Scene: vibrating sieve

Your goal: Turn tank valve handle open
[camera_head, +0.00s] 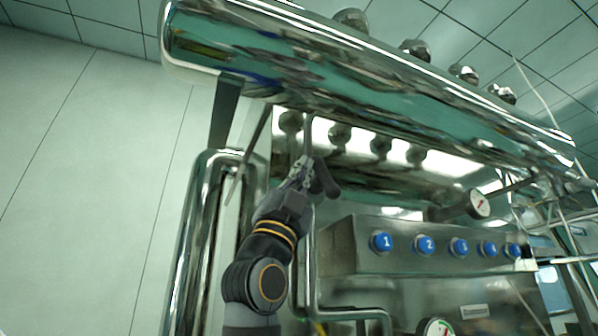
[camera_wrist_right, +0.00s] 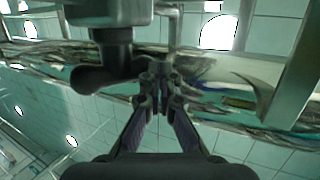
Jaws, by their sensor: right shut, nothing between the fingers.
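The valve handle (camera_head: 327,181) is a dark lever beside my right gripper, under the chrome tank (camera_head: 330,70). In the right wrist view the dark handle (camera_wrist_right: 98,76) extends left from below the valve body (camera_wrist_right: 112,35). My right gripper (camera_head: 304,170) is shut and empty. In the right wrist view its fingertips (camera_wrist_right: 160,78) are together just right of the handle; whether they touch it I cannot tell. The gripper partly hides the valve in the head view. My left gripper is not in view.
A steel control box with numbered blue buttons (camera_head: 425,244) stands to the right of my arm. A round gauge (camera_head: 479,204) is farther right. Chrome vertical pipes (camera_head: 190,235) stand close left of my arm. The wall at far left is bare.

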